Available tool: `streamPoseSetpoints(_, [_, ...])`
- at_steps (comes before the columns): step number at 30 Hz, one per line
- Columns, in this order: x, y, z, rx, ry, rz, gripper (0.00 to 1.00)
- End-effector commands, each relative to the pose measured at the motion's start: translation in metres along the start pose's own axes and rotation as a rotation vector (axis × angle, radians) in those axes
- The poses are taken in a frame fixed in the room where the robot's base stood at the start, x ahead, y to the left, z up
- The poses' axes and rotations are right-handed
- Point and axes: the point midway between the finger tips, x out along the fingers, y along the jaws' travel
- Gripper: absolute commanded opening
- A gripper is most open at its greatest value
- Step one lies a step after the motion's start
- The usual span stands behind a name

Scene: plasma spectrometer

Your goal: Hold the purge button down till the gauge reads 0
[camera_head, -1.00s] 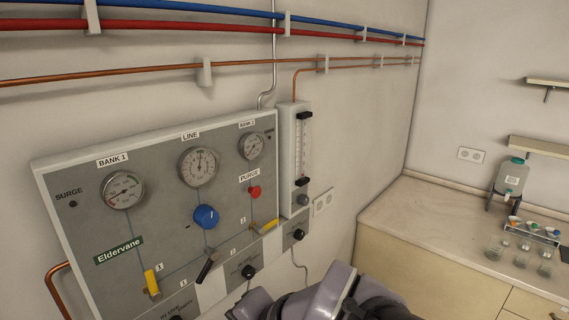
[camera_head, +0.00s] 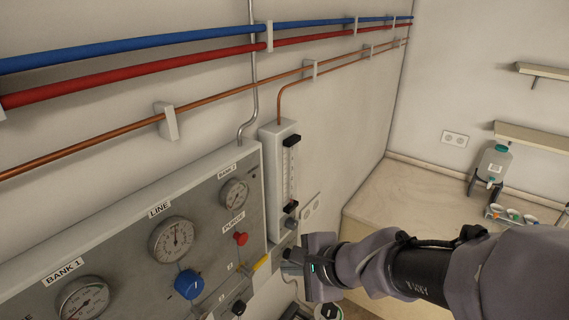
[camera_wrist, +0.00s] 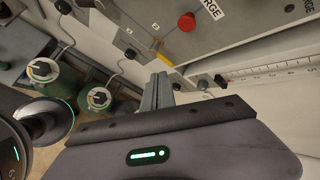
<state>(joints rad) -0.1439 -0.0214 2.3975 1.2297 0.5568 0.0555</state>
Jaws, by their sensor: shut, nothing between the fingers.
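The red purge button (camera_head: 241,239) is on the grey gas panel (camera_head: 130,228), under the PURGE label. It also shows in the wrist view (camera_wrist: 187,22), up and to the right of my fingers. The LINE gauge (camera_head: 171,240) is a round white dial with its needle pointing roughly upward; its numbers are too small to read. The BANK 2 gauge (camera_head: 234,194) is above the button and the BANK 1 gauge (camera_head: 83,298) is at lower left. My gripper (camera_head: 287,262) is shut and empty, to the right of and below the button, apart from it. It shows in the wrist view (camera_wrist: 160,84).
A blue knob (camera_head: 189,284) and a yellow-handled valve (camera_head: 260,262) sit near the button. A flowmeter (camera_head: 288,180) stands right of the panel. Green cylinders (camera_wrist: 62,101) are below. A bench (camera_head: 400,190) with a bottle (camera_head: 494,163) is at right.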

Motion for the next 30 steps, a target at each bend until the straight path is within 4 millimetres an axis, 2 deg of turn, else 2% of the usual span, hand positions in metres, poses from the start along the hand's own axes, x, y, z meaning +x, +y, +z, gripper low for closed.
streamPoseSetpoints(7, [0.007, -0.005, 0.006, -0.001, -0.002, 0.002, 0.0])
streamPoseSetpoints(21, [0.052, -0.038, 0.039, -0.002, -0.002, 0.002, 0.0])
streamPoseSetpoints(30, [0.061, -0.045, 0.045, 0.0, -0.001, 0.0, 0.0])
